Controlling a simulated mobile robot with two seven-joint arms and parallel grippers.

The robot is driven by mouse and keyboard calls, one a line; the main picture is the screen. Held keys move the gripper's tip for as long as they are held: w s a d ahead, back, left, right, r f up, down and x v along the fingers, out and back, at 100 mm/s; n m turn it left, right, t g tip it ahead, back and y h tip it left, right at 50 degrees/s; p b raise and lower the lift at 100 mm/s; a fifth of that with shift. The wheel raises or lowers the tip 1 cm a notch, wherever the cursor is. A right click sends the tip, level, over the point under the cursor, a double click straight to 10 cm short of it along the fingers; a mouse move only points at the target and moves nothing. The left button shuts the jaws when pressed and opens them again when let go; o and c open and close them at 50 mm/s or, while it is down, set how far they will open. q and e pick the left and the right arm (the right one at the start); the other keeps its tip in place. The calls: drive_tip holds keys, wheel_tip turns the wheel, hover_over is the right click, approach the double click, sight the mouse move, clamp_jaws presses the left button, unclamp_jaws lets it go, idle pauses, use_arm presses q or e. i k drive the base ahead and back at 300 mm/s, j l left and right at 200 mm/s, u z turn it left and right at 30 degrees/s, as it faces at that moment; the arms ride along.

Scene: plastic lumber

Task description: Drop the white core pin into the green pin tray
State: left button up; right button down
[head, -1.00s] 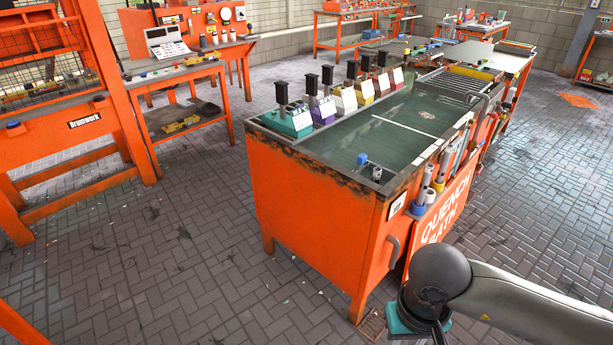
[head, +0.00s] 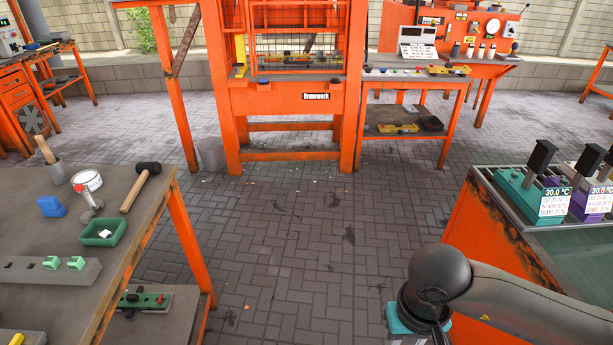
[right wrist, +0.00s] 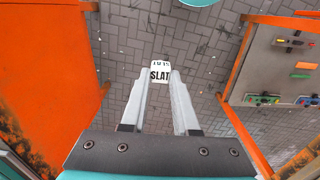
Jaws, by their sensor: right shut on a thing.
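My right gripper (right wrist: 160,74) is shut on a small white piece (right wrist: 160,68) lettered "SLAT", held between its fingertips above the paved floor. I take this piece to be the white core pin. In the head view only my right wrist and a teal part show at the bottom right; its fingertips are out of frame. The green pin tray (head: 119,231) sits on the workbench at the left of the head view, with a small white thing (head: 104,234) inside it. The tray is well apart from my right arm. My left gripper is not in view.
The orange bath (head: 470,225) stands right. Open floor (head: 290,245) lies between.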

sight(109, 229)
drive_tip(key=i+u, duration=0.2)
drive_tip(key=u, duration=0.3)
drive_tip(key=i+l+u, duration=0.1)
drive_tip(key=u, duration=0.4)
drive_tip(key=i+l+u, duration=0.15)
drive_tip(key=u, duration=0.3)
drive_tip(key=i+l, duration=0.05)
